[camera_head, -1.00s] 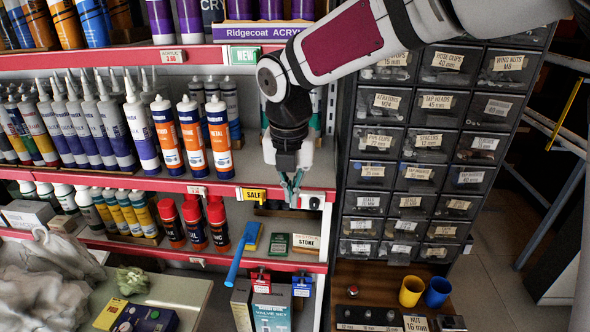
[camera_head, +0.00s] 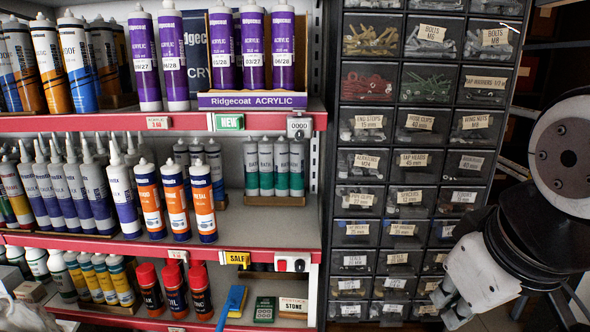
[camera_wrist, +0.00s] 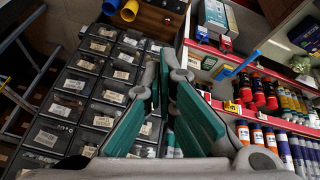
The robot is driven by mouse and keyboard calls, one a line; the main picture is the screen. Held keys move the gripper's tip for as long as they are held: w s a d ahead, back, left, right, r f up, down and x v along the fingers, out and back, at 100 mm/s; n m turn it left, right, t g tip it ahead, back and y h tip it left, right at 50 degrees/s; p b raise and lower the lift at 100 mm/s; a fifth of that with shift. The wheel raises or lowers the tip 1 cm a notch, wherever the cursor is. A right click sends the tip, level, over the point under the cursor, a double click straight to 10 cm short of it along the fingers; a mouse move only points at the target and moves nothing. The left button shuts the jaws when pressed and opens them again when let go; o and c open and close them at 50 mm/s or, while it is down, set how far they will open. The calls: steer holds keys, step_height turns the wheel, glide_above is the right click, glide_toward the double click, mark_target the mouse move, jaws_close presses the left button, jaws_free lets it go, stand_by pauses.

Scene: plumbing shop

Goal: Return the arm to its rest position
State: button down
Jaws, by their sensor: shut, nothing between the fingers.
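My arm (camera_head: 545,240) is folded at the right edge of the head view, in front of the drawer cabinet. Its white and black wrist part points down and left. My gripper (camera_wrist: 166,70) shows in the wrist view with its grey fingers and green pads converging toward the tips. It is shut and holds nothing.
The shelves (camera_head: 270,232) at left hold several cartridges and tubes. A dark drawer cabinet (camera_head: 396,155) with labelled drawers stands right of them, partly behind my arm. A blue-handled tool (camera_head: 232,303) lies on the lower shelf. Blue and yellow cups (camera_wrist: 130,10) show in the wrist view.

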steer(key=m, duration=0.1)
steer(key=s+m, duration=0.2)
steer(key=shift+d+f+y, duration=0.25)
steer(key=shift+d+y, duration=0.05)
steer(key=shift+d, duration=0.05)
stand_by(0.9)
